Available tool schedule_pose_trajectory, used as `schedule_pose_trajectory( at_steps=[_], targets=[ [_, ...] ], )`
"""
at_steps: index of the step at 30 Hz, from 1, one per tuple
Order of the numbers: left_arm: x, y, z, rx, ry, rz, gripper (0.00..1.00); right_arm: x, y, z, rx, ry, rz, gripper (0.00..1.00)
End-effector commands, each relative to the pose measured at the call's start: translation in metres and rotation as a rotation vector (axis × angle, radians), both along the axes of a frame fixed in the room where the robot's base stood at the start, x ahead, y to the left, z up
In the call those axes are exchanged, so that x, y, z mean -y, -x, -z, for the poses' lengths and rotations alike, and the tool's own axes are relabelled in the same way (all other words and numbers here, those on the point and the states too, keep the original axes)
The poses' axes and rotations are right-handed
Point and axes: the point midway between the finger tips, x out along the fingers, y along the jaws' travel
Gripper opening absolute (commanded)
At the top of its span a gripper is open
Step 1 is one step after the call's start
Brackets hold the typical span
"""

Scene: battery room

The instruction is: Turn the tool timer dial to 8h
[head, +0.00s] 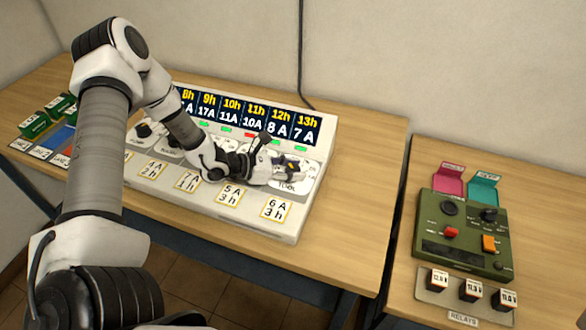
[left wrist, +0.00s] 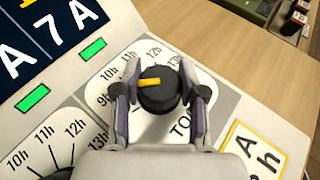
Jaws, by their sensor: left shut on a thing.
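The tool timer dial (left wrist: 166,98) is a round black knob with a yellow pointer mark, on a white plate with hour labels. It sits at the right end of the sloped console, above the TOOL label (head: 290,187). My left gripper (left wrist: 160,72) is shut on the knob, one finger on each side; it also shows in the head view (head: 284,170). The yellow mark points left in the wrist view, roughly towards the 9h to 10h side. The left finger hides part of the scale there, and 8h is not readable. My right gripper is not in view.
The console display (head: 250,117) shows columns from 8h to 13h with ampere values. Another dial scale (left wrist: 45,145) lies to the left. A green relay box (head: 465,235) stands on the right table beyond a gap. Green blocks (head: 38,125) stand at far left.

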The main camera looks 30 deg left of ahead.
Motion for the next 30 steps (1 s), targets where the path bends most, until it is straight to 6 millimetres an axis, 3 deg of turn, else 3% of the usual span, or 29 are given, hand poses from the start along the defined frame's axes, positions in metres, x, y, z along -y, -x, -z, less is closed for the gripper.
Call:
schedule_pose_trajectory(
  at_steps=[15,30],
  targets=[
    [0.001,0.000,0.003,0.000,0.001,-0.241,0.06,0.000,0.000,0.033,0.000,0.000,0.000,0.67],
    [0.000,0.000,0.001,0.002,-0.002,-0.508,0.06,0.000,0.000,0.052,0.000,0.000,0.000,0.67]
  ],
)
